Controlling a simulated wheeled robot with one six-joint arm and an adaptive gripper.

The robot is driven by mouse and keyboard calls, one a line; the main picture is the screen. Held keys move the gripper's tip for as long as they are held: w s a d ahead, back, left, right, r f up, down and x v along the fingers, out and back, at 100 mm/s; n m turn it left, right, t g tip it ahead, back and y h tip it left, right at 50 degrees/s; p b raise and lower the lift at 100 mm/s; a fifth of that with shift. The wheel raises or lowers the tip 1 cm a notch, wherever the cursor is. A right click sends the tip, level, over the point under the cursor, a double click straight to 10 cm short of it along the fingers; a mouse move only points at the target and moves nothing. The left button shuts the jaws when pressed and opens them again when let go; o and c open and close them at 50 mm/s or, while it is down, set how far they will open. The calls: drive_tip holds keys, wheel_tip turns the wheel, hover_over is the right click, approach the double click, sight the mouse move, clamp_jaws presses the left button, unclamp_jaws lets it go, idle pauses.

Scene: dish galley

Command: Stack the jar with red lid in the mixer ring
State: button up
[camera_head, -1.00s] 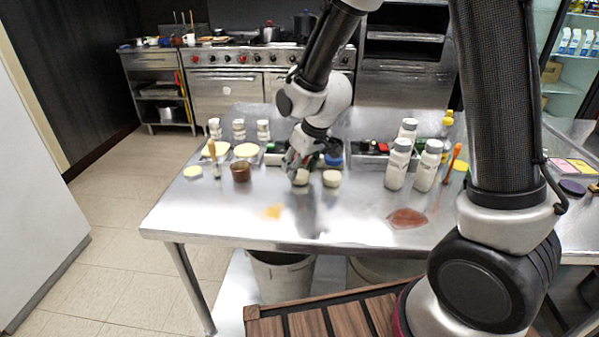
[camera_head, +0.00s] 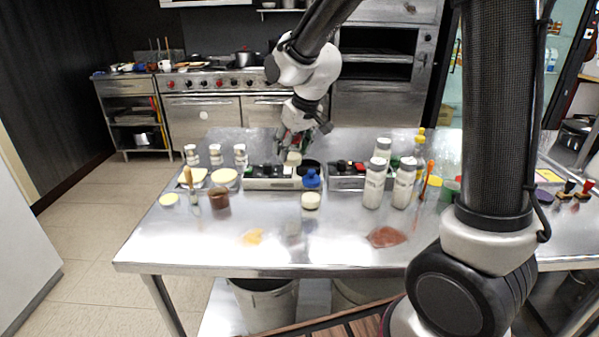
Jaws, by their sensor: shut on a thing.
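My gripper (camera_head: 294,148) is over the middle of the steel table, shut on a small pale jar (camera_head: 293,159) and holding it above the tabletop. Red shows between the fingers; they hide the jar's top, so I cannot tell whether it is the lid. A dark round form (camera_head: 309,167), possibly the mixer ring, lies just right of and below the held jar in the picture. It is partly covered by a blue-capped thing (camera_head: 311,180), and I cannot make out its opening.
A similar pale jar (camera_head: 311,201) stands in front. Metal trays (camera_head: 268,184) flank the middle. Tall white bottles (camera_head: 374,185) stand right; a brown cup (camera_head: 219,199) and small white jars (camera_head: 215,155) stand left. The front of the table (camera_head: 320,250) is mostly clear, with orange and red-brown spills.

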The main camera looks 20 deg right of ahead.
drive_tip(key=w+d+r+m+h, duration=0.1)
drive_tip(key=w+d+r+m, duration=0.2)
drive_tip(key=w+d+r, duration=0.3)
drive_tip(key=f, duration=1.1)
drive_tip(key=shift+s+d+f, duration=0.15)
drive_tip(key=shift+d, duration=0.15)
drive_tip(key=shift+f, duration=0.35)
drive_tip(key=o, duration=1.2)
